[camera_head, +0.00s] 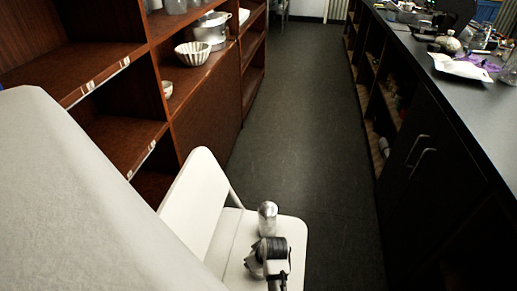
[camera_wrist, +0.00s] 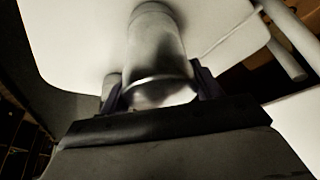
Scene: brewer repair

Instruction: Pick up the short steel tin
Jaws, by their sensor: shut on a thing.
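A steel tin (camera_wrist: 157,55), a smooth silver cylinder with a bright rim, lies between the fingers of my gripper (camera_wrist: 158,88) in the wrist view. The fingers touch its sides near the rim, and my gripper is shut on it. In the head view my gripper (camera_head: 268,260) is low over the seat of a white chair (camera_head: 229,242). A silver cylinder (camera_head: 267,217) shows just beyond it there. Whether this is the held tin or a separate one, I cannot tell. The dark gripper body hides part of the seat.
A brown wooden shelf (camera_head: 110,128) stands on the left, with a fluted white bowl (camera_head: 193,53) and a metal pot (camera_head: 210,30). A dark counter (camera_head: 478,98) with clutter runs along the right. The floor (camera_head: 305,110) between them is clear.

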